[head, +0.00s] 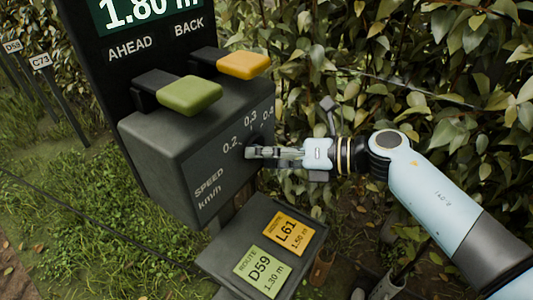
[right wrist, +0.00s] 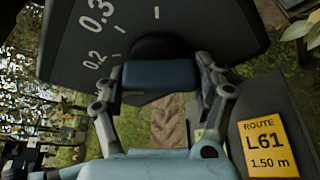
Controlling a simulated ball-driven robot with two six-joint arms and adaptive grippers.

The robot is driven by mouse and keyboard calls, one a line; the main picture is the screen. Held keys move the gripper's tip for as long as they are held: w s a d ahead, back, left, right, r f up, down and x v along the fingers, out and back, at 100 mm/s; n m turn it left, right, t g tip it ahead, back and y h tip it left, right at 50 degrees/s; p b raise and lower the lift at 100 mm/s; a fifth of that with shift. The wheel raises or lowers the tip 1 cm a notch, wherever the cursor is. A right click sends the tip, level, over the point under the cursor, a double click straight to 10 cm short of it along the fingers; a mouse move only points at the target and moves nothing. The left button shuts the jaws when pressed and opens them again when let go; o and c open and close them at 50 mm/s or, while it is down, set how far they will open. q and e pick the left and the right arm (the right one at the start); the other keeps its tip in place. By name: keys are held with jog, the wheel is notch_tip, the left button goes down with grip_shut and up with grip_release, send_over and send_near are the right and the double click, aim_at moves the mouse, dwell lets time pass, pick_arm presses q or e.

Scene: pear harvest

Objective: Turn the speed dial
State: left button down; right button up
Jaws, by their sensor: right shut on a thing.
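The speed dial (right wrist: 160,47) is a dark round knob on the side face of the grey control box (head: 165,150). The face carries the words SPEED km/h and the marks 0.2, 0.3 and 0.4. My right gripper (head: 250,152) reaches in from the right and is shut on the dial. In the right wrist view my gripper (right wrist: 160,75) has its fingers at the dial, and a dark blue pad hides part of the knob. The dial's pointer is hidden, so its setting cannot be told. My left gripper is not in view.
A green AHEAD pedal-like lever (head: 189,95) and a yellow BACK one (head: 244,64) sit on top of the box. A display (head: 150,12) reads 1.80 m. Below is a tray (head: 222,250) with route cards L61 (head: 292,232) and D59 (head: 259,270). Leafy hedge stands behind.

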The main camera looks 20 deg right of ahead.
jog(key=m+y, duration=0.1)
jog(key=m, duration=0.2)
jog(key=shift+y, duration=0.3)
jog(key=shift+m+y+b, duration=0.65)
jog(key=shift+m+y, duration=0.35)
jog(key=shift+m, duration=1.1)
jog(key=o, duration=1.2)
jog(key=shift+c, duration=0.2)
jog(key=shift+r, duration=0.1)
